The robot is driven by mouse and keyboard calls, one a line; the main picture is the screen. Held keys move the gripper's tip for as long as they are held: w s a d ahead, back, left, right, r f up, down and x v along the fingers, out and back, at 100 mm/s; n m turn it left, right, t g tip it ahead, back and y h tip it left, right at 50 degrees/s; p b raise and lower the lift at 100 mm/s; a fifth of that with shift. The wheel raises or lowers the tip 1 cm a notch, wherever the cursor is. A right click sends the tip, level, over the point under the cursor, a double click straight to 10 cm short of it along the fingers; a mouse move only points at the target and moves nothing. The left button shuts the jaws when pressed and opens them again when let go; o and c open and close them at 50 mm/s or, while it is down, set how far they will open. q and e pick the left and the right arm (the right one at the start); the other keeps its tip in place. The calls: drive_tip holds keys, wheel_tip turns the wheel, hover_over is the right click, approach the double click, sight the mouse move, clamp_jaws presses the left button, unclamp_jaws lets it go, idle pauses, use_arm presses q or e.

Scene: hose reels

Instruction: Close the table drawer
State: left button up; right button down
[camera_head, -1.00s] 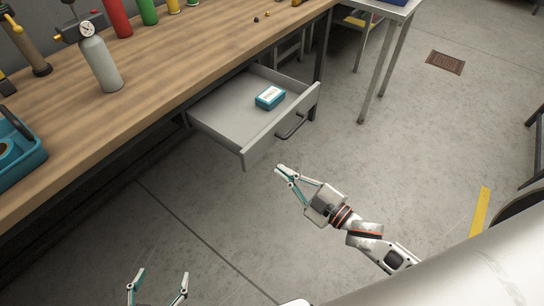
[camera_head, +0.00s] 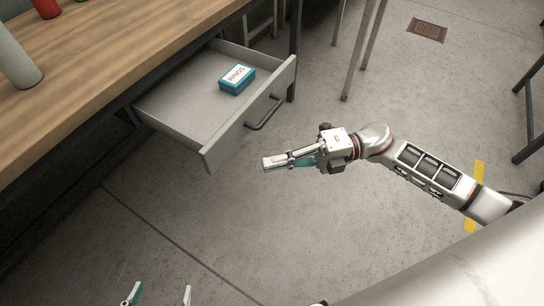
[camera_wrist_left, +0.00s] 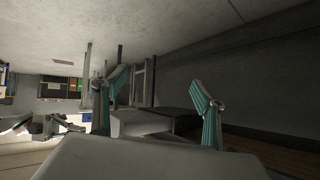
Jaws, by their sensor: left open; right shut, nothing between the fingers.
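The grey table drawer (camera_head: 178,117) is pulled out from under the wooden table (camera_head: 110,55). Its front panel carries a dark bar handle (camera_head: 264,115). A teal box labelled RINGS (camera_head: 237,80) lies inside it. My right gripper (camera_head: 270,163) is shut and empty, in front of the drawer and apart from it, below the handle in the picture. My left gripper (camera_head: 160,295) is open at the bottom edge of the head view, well away from the drawer. Its two fingers also show in the left wrist view (camera_wrist_left: 160,105), with a grey box shape, perhaps the drawer, beyond them.
A grey cylinder (camera_head: 15,60) and a red one (camera_head: 46,8) stand on the table. A metal-legged stand (camera_head: 362,50) is behind the drawer to the right. The floor in front of the drawer is clear. A yellow strip (camera_head: 474,195) lies at the right.

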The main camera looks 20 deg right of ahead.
approach(210, 165)
drive_tip(key=s+a, duration=0.3)
drive_tip(key=w+a, duration=0.2)
drive_tip(key=w, duration=0.1)
drive_tip(key=shift+w+a+b, duration=0.2)
drive_tip(key=shift+a+b, duration=0.1)
drive_tip(key=shift+a, duration=0.1)
use_arm(q)
drive_tip(key=shift+w+d+r, duration=0.25)
drive_tip(key=shift+d+r, duration=0.05)
drive_tip(key=shift+d, duration=0.05)
use_arm(e)
drive_tip(key=shift+w, duration=0.1)
